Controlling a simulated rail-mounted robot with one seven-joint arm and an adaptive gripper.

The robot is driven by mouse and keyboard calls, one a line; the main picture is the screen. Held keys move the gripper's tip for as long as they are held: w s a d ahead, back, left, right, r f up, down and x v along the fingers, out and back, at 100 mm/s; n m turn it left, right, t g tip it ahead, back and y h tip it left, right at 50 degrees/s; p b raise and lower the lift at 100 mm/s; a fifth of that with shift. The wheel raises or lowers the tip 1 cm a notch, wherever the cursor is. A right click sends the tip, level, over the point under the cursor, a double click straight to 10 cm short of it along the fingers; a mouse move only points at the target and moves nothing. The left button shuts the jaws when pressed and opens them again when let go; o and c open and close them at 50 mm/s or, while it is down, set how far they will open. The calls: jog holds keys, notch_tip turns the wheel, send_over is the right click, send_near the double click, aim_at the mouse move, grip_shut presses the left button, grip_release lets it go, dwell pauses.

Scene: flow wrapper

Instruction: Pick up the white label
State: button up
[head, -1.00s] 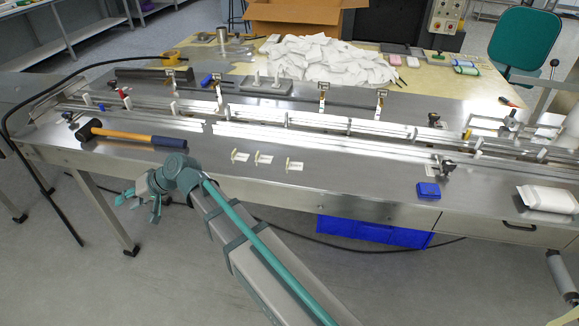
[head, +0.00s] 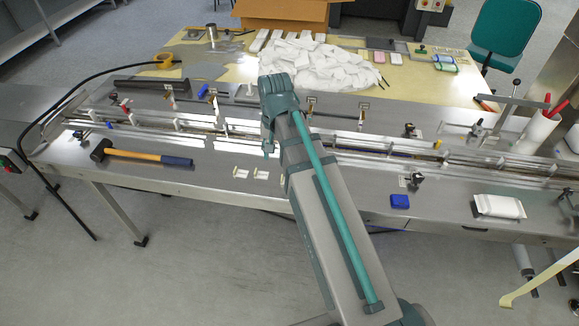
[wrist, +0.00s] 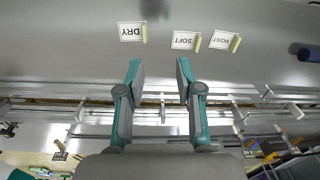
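Three small white labels lie in a row on the steel table, each with a cream tab at one end. In the wrist view they appear upside down and read DRY (wrist: 130,32), SOFT (wrist: 184,40) and MOIST (wrist: 222,41). Two labels show in the head view, the left one (head: 241,173) and the middle one (head: 261,175); my arm hides the third. My gripper (wrist: 159,72) is open and empty above the table, with its fingers apart below the DRY and SOFT labels in the wrist view. Its fingertips are mostly hidden in the head view.
A hammer (head: 140,156) lies left of the labels. Metal guide rails (head: 350,158) run along the table behind them. A blue box (head: 400,201) and a white pack (head: 498,206) are to the right. White pouches (head: 320,65) are heaped at the back.

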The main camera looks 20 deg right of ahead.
jog(key=d, duration=0.2)
jog(key=p, duration=0.1)
send_over(282, 180)
jog(key=shift+m, duration=0.3)
jog(key=shift+f, duration=2.45)
jog(key=shift+f+p, duration=1.15)
jog(key=shift+f, duration=1.5)
grip_shut()
